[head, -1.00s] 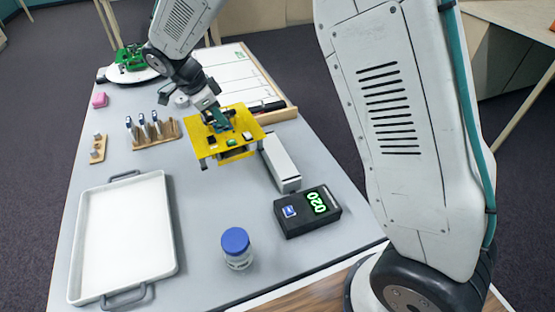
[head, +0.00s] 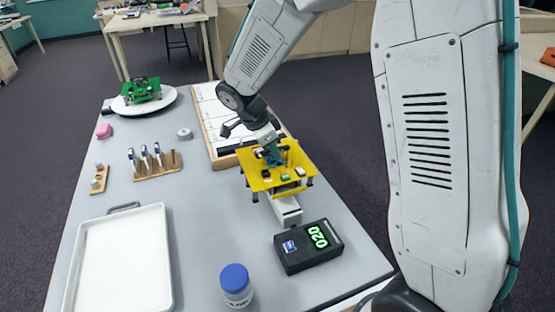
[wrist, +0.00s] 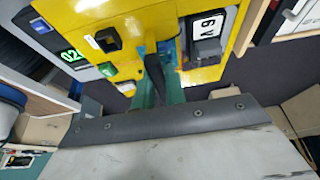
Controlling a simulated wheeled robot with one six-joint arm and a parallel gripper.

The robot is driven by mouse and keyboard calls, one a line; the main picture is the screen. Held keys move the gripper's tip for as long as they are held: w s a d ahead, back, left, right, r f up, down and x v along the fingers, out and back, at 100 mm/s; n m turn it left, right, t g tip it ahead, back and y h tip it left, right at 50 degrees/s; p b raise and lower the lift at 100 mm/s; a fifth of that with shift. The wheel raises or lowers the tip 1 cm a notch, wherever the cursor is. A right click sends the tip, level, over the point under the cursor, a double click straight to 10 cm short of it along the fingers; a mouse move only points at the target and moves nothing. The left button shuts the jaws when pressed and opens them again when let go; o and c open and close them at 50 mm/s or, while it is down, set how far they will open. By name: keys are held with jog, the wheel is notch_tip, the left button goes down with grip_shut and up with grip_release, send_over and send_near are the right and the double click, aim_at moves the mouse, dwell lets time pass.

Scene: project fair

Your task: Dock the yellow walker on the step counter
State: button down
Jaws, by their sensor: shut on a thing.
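The yellow walker (head: 262,180) is a flat yellow plate with small parts on top and short dark legs. My gripper (head: 272,158) is shut on it from above; the teal fingers (wrist: 160,85) also show in the wrist view, at the dark part in the plate's middle. The step counter (head: 308,246) is a black box with green digits reading 020 and a blue label, in front of the walker and slightly right. Its lit display (wrist: 70,56) shows at the wrist view's left. The walker appears above a long pale box (head: 287,210), partly hiding it; the gap cannot be judged.
A blue-capped jar (head: 236,286) stands left of the counter. A white tray (head: 122,208) lies at the left.

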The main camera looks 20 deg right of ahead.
jog(key=shift+s+d+f, duration=0.1)
jog(key=shift+s+d, duration=0.05)
jog(key=shift+d, duration=0.5)
jog(key=shift+a+f, duration=0.1)
jog(key=shift+f, duration=1.55)
jog(key=shift+f, duration=0.6)
jog(key=c, duration=1.5)
grip_release()
jog(key=shift+o, duration=0.2)
